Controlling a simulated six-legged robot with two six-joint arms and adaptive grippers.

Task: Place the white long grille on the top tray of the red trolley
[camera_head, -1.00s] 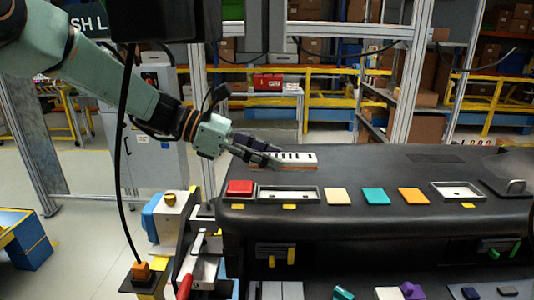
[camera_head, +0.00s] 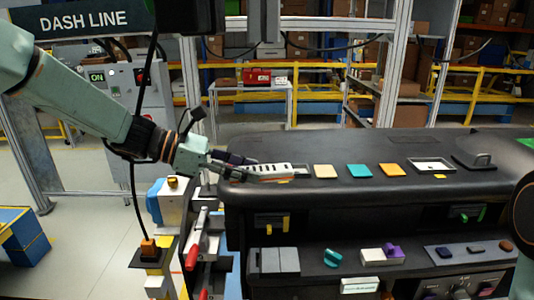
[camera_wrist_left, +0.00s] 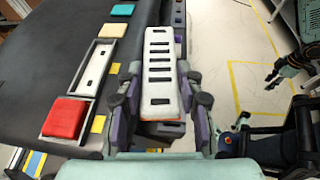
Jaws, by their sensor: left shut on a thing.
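My left gripper (camera_head: 236,166) is shut on the white long grille (camera_head: 268,170), a slim white bar with a row of dark slots. In the left wrist view the grille (camera_wrist_left: 160,70) stands lengthwise between the dark fingers (camera_wrist_left: 158,108), over the front edge of the black dashboard. In the head view it hides the red block and part of the white-rimmed slot. A teal gripper with dark fingers, apparently my right one (camera_wrist_left: 272,78), shows small at the right of the left wrist view; its opening is unclear. I cannot make out the red trolley or its top tray.
The black dashboard (camera_head: 400,148) carries cream, teal and orange tiles and a white-rimmed slot (camera_head: 432,165). Small parts lie on the lower shelf (camera_head: 320,275). A fixture with red handles (camera_head: 192,256) stands left of the dashboard. Open floor (camera_head: 90,235) lies further left.

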